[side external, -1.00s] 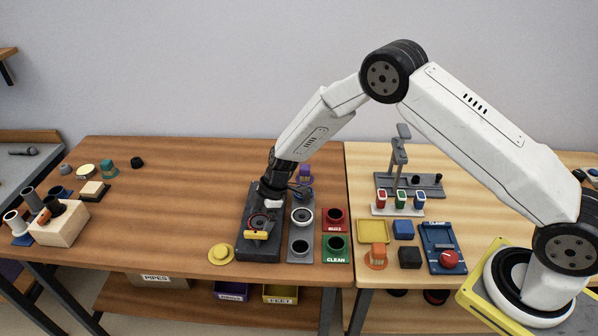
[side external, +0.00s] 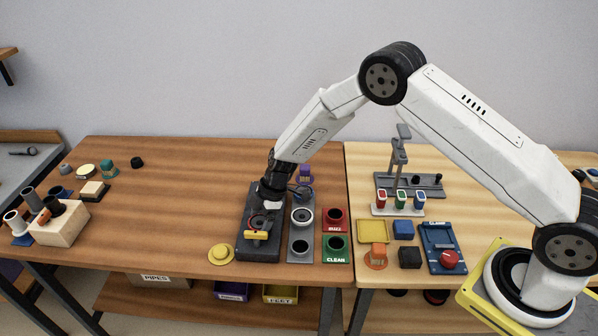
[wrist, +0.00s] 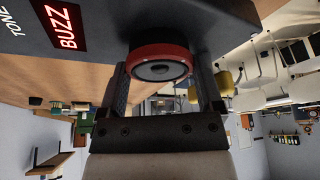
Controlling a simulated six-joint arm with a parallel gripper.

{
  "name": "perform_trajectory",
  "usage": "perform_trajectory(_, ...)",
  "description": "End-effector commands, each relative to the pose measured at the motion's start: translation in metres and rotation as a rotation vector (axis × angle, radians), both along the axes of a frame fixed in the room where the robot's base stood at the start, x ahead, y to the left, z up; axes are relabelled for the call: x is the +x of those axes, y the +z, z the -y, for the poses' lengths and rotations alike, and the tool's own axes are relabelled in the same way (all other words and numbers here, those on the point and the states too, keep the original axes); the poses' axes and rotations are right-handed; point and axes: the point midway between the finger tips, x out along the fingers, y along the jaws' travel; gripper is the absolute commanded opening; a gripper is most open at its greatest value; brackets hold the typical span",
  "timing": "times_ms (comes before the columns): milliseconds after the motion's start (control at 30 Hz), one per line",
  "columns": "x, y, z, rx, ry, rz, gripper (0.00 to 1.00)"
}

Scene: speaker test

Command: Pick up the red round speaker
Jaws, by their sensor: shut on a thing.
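The red round speaker (wrist: 158,62) has a red rim and a grey cone with a dark centre. In the wrist view it sits between the two fingers of my gripper (wrist: 161,75), which is shut on it. The speaker is at the dark tester (wrist: 120,15), whose red display reads BUZZ beside the word TONE. In the side view my gripper (side external: 265,212) is low over the tester (side external: 246,246), and the speaker's red rim (side external: 257,221) shows only in part below it. I cannot tell whether the speaker still touches the tester.
A grey two-hole stand (side external: 300,233) holds a white-rimmed speaker right of the tester. Beyond it are a red BUZZ bin (side external: 335,228) and a green CLEAN bin (side external: 336,256). A yellow round piece (side external: 221,254) lies to the left. The table's left middle is clear.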

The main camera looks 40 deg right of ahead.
Motion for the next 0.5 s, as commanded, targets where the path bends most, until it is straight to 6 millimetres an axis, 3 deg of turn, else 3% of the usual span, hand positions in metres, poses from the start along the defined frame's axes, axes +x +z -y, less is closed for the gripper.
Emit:
perform_trajectory(267, 0.001, 0.006, 0.000, 0.001, 0.000, 0.001, 0.24)
perform_trajectory(500, 0.001, 0.029, 0.000, 0.002, 0.001, 0.004, 0.24)
